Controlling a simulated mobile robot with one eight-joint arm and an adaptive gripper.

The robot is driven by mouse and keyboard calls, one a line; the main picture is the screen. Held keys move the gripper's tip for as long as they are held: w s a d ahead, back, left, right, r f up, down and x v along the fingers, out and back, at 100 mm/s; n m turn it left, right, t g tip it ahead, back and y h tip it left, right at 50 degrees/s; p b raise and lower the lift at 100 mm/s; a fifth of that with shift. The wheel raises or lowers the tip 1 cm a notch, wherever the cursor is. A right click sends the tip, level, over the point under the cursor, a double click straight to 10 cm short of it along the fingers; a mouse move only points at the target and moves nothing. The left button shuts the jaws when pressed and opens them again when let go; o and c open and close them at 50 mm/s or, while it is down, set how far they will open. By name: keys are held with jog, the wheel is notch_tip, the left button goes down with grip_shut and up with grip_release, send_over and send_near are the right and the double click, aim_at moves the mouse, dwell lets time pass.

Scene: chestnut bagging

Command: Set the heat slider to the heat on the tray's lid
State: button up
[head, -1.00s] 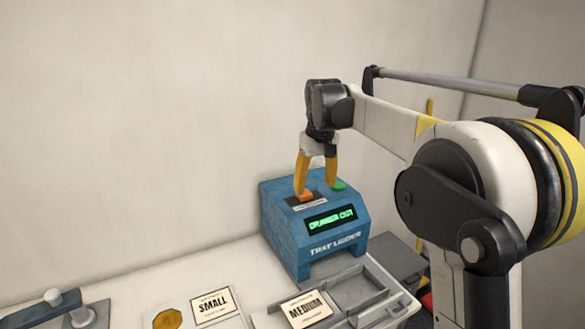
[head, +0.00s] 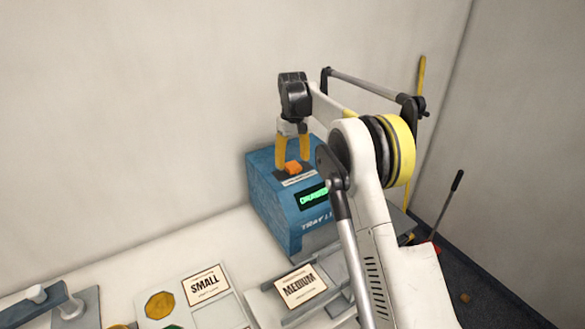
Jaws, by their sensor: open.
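The blue tray machine (head: 262,190) stands against the wall, with a green-lit display (head: 313,195) partly hidden by my arm. An orange slider knob (head: 293,168) sits on a dark plate on its sloped top. My gripper (head: 292,166) points down over it with its yellow fingers apart. The knob shows between the fingertips; I cannot tell if they touch it. The slider's scale is too small to read. I cannot tell which piece is the tray's lid, and no heat mark is readable.
A card reading MEDIUM (head: 300,286) lies in front of the machine, with a card reading SMALL (head: 206,285) to its left. A yellow octagonal piece (head: 159,305) and a grey-blue handled fixture (head: 68,305) are further left. The white bench (head: 190,245) is clear behind them.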

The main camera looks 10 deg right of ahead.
aim_at(304, 166)
jog(key=shift+f, duration=1.15)
grip_shut()
jog(key=c, duration=1.4)
grip_release()
jog(key=d, duration=0.2)
jog(key=w+d, duration=0.1)
jog(key=d, duration=0.1)
jog(key=shift+w+d+p, duration=0.1)
jog(key=shift+w+p, duration=0.1)
jog(key=shift+p, duration=0.2)
grip_shut()
